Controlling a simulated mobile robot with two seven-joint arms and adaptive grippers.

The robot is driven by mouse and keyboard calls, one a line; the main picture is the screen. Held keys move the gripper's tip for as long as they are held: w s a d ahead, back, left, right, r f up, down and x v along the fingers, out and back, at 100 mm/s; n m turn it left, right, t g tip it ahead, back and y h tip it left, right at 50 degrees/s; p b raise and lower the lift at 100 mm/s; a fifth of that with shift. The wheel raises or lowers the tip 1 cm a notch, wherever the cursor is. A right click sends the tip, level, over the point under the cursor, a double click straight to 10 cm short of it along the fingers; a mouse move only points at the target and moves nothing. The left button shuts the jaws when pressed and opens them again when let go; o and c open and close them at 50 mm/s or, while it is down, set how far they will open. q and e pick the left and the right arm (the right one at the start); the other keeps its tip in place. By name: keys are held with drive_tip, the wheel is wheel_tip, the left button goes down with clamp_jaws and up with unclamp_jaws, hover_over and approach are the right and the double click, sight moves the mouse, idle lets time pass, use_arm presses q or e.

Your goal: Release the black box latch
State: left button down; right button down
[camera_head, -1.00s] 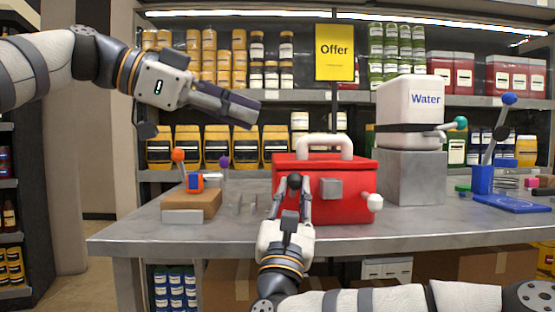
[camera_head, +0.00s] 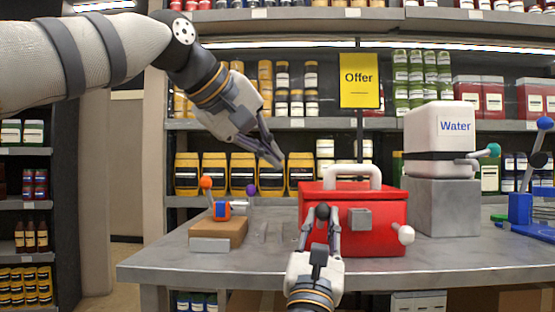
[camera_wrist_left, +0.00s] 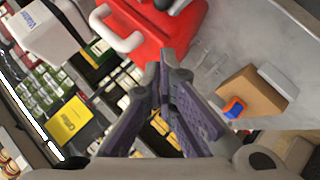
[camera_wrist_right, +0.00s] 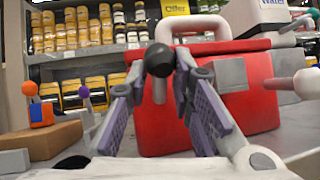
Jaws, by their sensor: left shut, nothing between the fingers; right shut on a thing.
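A red box (camera_head: 375,235) with a white carry handle (camera_head: 345,170) stands on the grey table. A black ball knob (camera_head: 322,211) is at its front; in the right wrist view the knob (camera_wrist_right: 158,60) tops a short light stalk. My right gripper (camera_head: 321,217) is at the front of the box, its fingers shut around the stalk just below the knob. Whether the latch is released cannot be told. My left gripper (camera_head: 277,161) is shut and empty, in the air above the table, left of and higher than the box. Its closed fingers (camera_wrist_left: 165,78) show in the left wrist view.
A grey block (camera_head: 360,218) and a white knob (camera_head: 405,234) are on the box. A wooden block (camera_head: 220,232) with small levers stands left. A white Water container (camera_head: 440,130) on a grey block (camera_head: 446,207) stands right. The table between wooden block and box is mostly clear.

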use_arm(q)
drive_tip(key=w+d+f, duration=0.4)
drive_tip(key=d+f, duration=0.2)
drive_tip(key=shift+w+f, duration=0.2)
drive_tip(key=shift+f, duration=0.2)
drive_tip(key=shift+d, duration=0.1)
drive_tip(key=shift+s+d+f, duration=0.25)
drive_tip(key=shift+f, duration=0.2)
use_arm(e)
drive_tip(key=c, duration=1.5)
unclamp_jaws()
drive_tip(key=shift+a, duration=0.1)
drive_tip(key=shift+o, duration=0.2)
